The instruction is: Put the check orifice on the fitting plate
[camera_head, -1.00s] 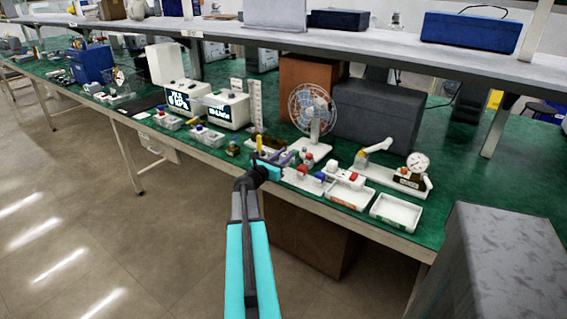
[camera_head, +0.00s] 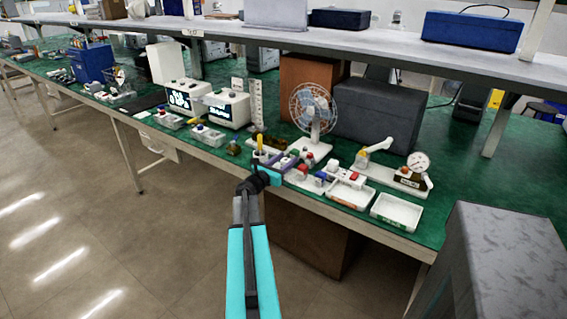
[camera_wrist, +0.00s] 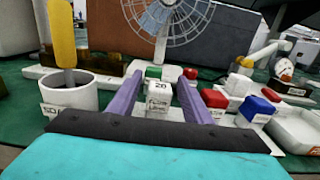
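My gripper (camera_wrist: 158,102) points forward low over the green bench, its two purple fingers apart. It also shows in the head view (camera_head: 285,161). A small white labelled block (camera_wrist: 159,98) stands between the fingers in the wrist view, with a gap visible on each side. Its label is too small to read fully, so I cannot tell whether it is the check orifice. A white block with a red top (camera_wrist: 215,98) and one with a blue top (camera_wrist: 257,106) stand right of the fingers. I cannot tell which piece is the fitting plate.
A white cup (camera_wrist: 70,93) holding a yellow-handled tool stands close left of the gripper. A fan (camera_head: 314,112) stands behind. Two white trays (camera_head: 396,211) (camera_head: 351,194) and a gauge stand (camera_head: 411,178) lie to the right. The bench's front edge runs below the arm.

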